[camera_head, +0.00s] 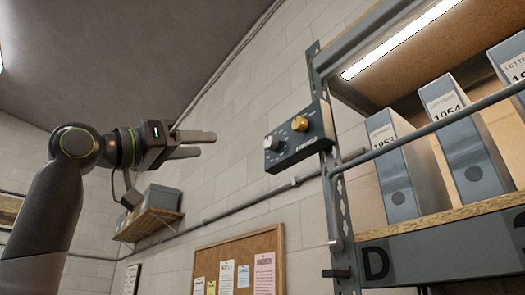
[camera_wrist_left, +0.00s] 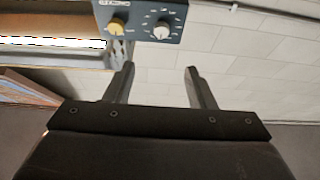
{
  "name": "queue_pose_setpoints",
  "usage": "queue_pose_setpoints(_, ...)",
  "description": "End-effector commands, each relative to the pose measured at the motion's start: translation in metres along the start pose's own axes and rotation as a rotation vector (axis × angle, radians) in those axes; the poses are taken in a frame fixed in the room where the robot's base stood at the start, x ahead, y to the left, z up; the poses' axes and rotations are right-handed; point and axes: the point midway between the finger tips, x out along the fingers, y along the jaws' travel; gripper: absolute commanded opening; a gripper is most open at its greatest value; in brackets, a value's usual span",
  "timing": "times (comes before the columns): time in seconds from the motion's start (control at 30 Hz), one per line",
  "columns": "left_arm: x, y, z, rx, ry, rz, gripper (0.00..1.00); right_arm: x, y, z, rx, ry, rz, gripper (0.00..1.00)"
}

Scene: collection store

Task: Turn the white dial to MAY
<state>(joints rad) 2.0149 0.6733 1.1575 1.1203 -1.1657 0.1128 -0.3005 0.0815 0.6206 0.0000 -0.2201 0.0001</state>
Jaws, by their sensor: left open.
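The white dial (camera_head: 270,142) is on the left part of a dark blue control box (camera_head: 312,146) fixed to the shelf post. A yellow knob (camera_head: 299,123) is on the same box, to the right of the dial. Marks surround the dial, but they are too small to read. In the left wrist view the white dial (camera_wrist_left: 162,30) and yellow knob (camera_wrist_left: 117,26) show at the top, beyond the fingers. My left gripper (camera_head: 211,144) is open and empty, to the left of the box and apart from it. My right gripper is not in view.
A metal shelf post (camera_head: 340,210) and a slanting rail (camera_head: 440,122) are right of and below the box. Grey binders (camera_head: 392,165) stand on the shelf. A corkboard (camera_head: 238,256) hangs below. The space between gripper and box is clear.

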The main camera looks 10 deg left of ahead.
Motion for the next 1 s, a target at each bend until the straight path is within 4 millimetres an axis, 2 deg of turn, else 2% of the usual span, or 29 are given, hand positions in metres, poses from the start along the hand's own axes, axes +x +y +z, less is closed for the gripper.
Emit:
queue_pose_setpoints(0.17, 0.021, 0.001, -0.004, -0.003, -0.001, 0.002, 0.5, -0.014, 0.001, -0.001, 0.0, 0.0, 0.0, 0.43)
queue_pose_setpoints(0.7, 0.124, 0.001, -0.005, -0.002, -0.003, 0.001, 0.5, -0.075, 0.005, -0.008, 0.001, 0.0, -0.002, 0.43)
queue_pose_setpoints(1.0, 0.163, 0.0, -0.003, -0.001, -0.001, 0.0, 0.5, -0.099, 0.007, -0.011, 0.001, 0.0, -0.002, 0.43)
